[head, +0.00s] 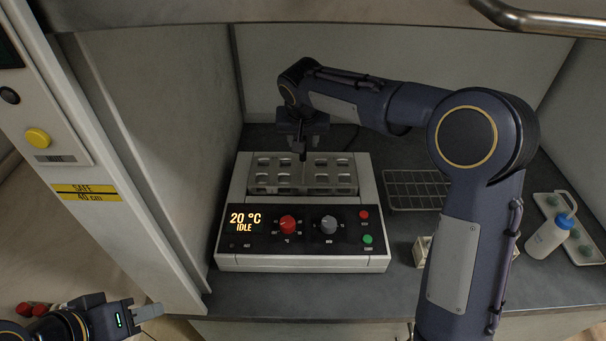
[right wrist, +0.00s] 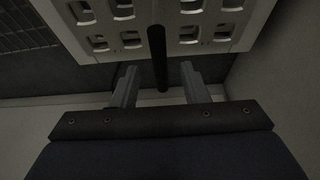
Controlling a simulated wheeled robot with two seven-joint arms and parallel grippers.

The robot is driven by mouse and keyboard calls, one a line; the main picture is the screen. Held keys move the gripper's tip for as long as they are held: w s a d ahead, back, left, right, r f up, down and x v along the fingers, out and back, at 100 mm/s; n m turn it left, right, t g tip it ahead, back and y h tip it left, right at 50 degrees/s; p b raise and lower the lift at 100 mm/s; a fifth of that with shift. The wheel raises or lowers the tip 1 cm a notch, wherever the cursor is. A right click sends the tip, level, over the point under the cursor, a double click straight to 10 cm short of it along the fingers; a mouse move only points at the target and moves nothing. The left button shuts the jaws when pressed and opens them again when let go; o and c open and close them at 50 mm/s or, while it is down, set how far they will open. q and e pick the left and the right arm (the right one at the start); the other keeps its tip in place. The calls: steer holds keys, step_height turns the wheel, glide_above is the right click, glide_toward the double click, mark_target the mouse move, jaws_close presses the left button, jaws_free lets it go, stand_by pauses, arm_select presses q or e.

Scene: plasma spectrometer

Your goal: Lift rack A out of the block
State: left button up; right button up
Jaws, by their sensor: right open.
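A pale metal rack (head: 333,181) with rows of square openings sits in the white heating block (head: 305,262); no letter is readable on it. In the right wrist view the rack (right wrist: 105,28) shows at the top, with a dark upright post (right wrist: 157,55) at its middle. My right gripper (head: 303,152) points down over the rack's rear middle. Its two fingers (right wrist: 160,88) are open, one on each side of the post in the picture, with gaps to it. My left gripper (head: 150,312) is low at the left, away from the block; its finger gap is unclear.
The block's display reads 20 °C IDLE. To its right are a wire rack (head: 415,190), a small holder (head: 422,249) partly behind my right arm, and a blue-capped bottle (head: 548,240) by a tray. Cabinet walls enclose the left and back. A yellow button (head: 38,138) is on the left frame.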

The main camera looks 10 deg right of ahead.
steer(key=x, duration=0.2)
steer(key=shift+w+f, duration=0.2)
steer(key=shift+f, duration=0.05)
jaws_close()
steer(key=shift+r, duration=0.1)
